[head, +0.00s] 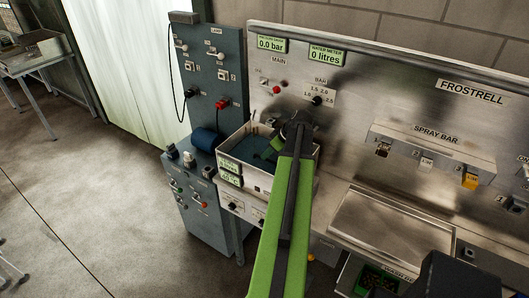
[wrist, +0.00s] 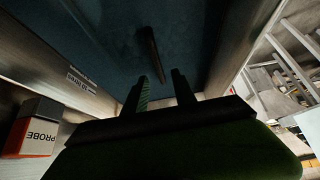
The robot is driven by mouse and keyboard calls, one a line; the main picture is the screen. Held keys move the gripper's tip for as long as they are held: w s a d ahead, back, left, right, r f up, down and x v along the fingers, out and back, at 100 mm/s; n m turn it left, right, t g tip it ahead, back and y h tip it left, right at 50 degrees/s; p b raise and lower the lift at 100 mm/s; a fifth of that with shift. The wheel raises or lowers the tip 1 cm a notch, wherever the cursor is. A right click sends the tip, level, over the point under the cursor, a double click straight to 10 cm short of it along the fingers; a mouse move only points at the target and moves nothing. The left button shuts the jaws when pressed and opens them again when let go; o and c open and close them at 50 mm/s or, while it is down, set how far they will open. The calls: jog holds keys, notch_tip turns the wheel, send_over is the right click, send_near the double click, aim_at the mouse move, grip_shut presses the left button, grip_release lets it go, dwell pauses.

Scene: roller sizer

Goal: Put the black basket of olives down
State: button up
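I cannot make out a black basket of olives for certain in either view. My green arm reaches over a steel tank (head: 310,160) with a dark blue interior, and the arm hides part of it. In the wrist view my gripper (wrist: 161,92) points into a dark blue space between metal walls. Its two dark fingers stand apart, with nothing visibly held between them. A thin dark rod (wrist: 152,55) shows beyond the fingertips; I cannot tell what it belongs to. A green-edged container (head: 378,281) with dark, speckled contents is low at the right, partly hidden.
A grey control cabinet (head: 205,215) stands left of the tank. The steel panel (head: 350,90) with meters rises behind it. A shallow steel tray (head: 390,225) lies right of my arm. A PROBE box (wrist: 33,128) is at the left in the wrist view. The floor at left is largely open.

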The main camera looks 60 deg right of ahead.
jog(key=p+v, duration=0.5)
jog(key=v, duration=0.3)
jog(key=shift+s+r+p, duration=0.15)
jog(key=shift+r+p, duration=0.2)
jog(key=shift+p, duration=0.05)
jog(key=w+a+f+g+y, duration=0.1)
jog(key=w+a+g, duration=0.1)
jog(key=w+a, duration=1)
jog(key=w+a+f+g+y, duration=0.15)
jog(key=w+a, duration=0.65)
jog(key=a, duration=0.8)
jog(key=w+a+f+g+h, duration=0.1)
jog(key=a+g+h, duration=0.1)
jog(key=a, duration=2.8)
jog(key=shift+w+a+f+g, duration=0.2)
jog(key=shift+a+g, duration=0.15)
jog(key=shift+g, duration=0.2)
jog(key=shift+f, duration=0.1)
